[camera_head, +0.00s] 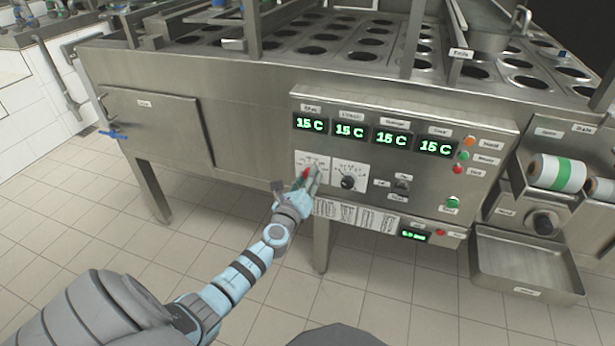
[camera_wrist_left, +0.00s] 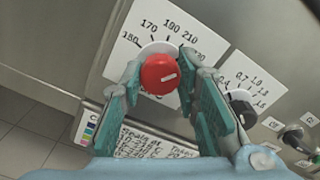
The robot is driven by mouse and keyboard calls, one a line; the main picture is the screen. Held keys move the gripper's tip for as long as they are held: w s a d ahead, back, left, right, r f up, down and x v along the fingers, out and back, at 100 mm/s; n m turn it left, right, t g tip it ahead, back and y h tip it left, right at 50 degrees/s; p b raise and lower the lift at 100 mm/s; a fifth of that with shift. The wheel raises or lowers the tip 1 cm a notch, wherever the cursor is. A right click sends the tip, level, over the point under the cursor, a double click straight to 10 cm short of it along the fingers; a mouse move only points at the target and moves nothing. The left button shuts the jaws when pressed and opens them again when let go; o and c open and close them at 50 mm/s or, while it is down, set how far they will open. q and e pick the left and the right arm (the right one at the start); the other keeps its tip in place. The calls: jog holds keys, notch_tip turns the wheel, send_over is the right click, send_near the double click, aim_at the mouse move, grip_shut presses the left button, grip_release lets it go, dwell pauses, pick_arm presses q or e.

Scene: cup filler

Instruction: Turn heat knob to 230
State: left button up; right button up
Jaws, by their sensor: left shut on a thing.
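The red heat knob (camera_wrist_left: 160,74) sits on a white dial plate (camera_wrist_left: 140,28) with numbers running from 150 through 170, 190 and 210, with a partly hidden number further right. The knob's short white mark lies right of its middle. My left gripper (camera_wrist_left: 163,88) has one finger on each side of the knob and is shut on it. In the head view the knob (camera_head: 306,174) is a small red spot at the fingers of the left gripper (camera_head: 311,181). My right gripper is not in view.
A black knob (camera_head: 348,183) on a second white dial is close to the right of my left gripper. Green displays (camera_head: 349,131) above read 15 C. Coloured buttons (camera_head: 470,141) are at the panel's right. A metal tray (camera_head: 525,270) juts out at lower right.

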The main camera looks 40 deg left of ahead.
pick_arm(q)
jog(key=shift+f+m, duration=0.1)
jog(key=shift+m, duration=0.7)
jog(key=o, duration=1.2)
jog(key=shift+c, duration=0.2)
jog(key=v, duration=1.2)
